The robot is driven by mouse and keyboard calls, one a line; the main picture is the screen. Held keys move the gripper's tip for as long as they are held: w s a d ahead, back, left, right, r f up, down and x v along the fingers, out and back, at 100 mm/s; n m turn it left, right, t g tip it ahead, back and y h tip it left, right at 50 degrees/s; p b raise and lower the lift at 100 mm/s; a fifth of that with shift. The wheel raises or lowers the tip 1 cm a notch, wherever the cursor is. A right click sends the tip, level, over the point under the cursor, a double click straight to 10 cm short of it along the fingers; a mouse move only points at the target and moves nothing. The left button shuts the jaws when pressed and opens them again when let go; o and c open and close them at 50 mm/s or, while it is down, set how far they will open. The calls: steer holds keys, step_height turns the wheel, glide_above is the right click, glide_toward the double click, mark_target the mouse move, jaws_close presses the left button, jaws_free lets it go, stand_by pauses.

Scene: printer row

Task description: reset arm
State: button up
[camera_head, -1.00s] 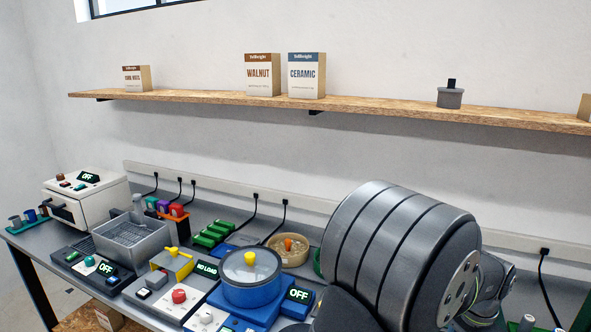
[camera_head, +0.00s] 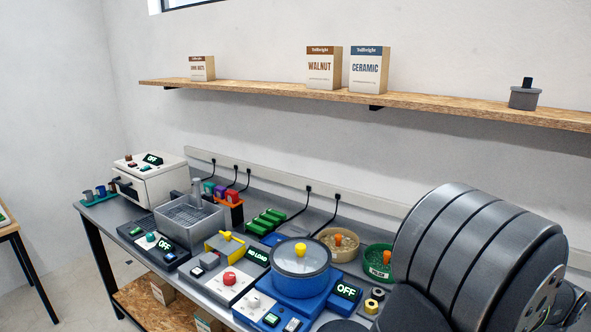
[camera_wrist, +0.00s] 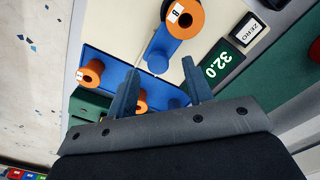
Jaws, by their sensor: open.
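My gripper (camera_wrist: 160,92) shows in the wrist view with its two fingers apart and nothing between them. Below and beyond the fingers lie a blue bar (camera_wrist: 122,72) and orange hollow cylinders. One orange cylinder (camera_wrist: 186,17) with a white label sits at the top, and another (camera_wrist: 90,73) is at the left. A third orange piece (camera_wrist: 141,101) is partly hidden behind a finger. In the head view my large grey arm fills the lower right, and my gripper is not visible there.
The wrist view shows a display reading 32.0 (camera_wrist: 216,64) beside a ZERO button (camera_wrist: 249,29). In the head view, a blue lidded pot (camera_head: 300,278), a green bowl (camera_head: 378,258), a wire-mesh basin (camera_head: 190,220) and a white oven (camera_head: 150,180) crowd the bench. A shelf (camera_head: 270,91) runs above.

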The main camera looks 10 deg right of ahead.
step_height(320, 180, up, 16)
steer(key=f, duration=0.1)
step_height(320, 180, down, 17)
steer(key=shift+f, duration=0.1)
steer(key=shift+s+d+f, duration=0.15)
steer(key=shift+s+d, duration=0.95)
steer(key=shift+s, duration=0.05)
step_height(320, 180, up, 17)
steer(key=w+a+r+m, duration=0.1)
steer(key=w+a+m, duration=0.4)
steer(key=a+m, duration=0.2)
steer(key=shift+m, duration=1)
steer(key=shift+w+a, duration=0.1)
steer(key=shift+c, duration=0.5)
